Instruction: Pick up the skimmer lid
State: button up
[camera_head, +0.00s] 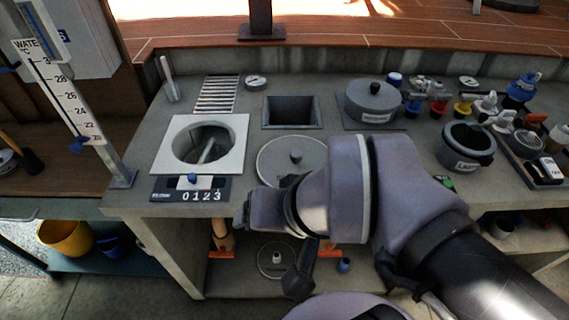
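A grey round lid with a dark knob (291,157) lies flat on the grey counter; it looks like the skimmer lid. My wrist hides its lower right edge. Left of it is a square white frame with a round open well (168,163), the likely skimmer opening, with a pale rod-like thing inside. A smaller round lid with a knob (268,270) shows lower down, under the counter. My gripper (298,278) seems to be the dark part hanging below my wrist, in front of the counter and apart from the grey lid. Its fingers are not clear.
A dark square recess (270,123), a slatted grate (217,94) and a lidded grey pot (374,97) stand behind. A dark open pot (467,146) and several coloured valves crowd the right. A number plate (166,191) sits at the counter's front edge; a gauge post (65,95) rises left.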

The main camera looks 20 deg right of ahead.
aim_at(282, 156)
jog(key=k+l+z, duration=0.1)
jog(key=z, duration=0.2)
jog(key=i+j+z, duration=0.2)
jog(key=j+z, duration=0.15)
jog(key=i+j+z, duration=0.1)
jog(key=j+z, duration=0.65)
jog(key=i+j, duration=0.05)
jog(key=j, duration=0.05)
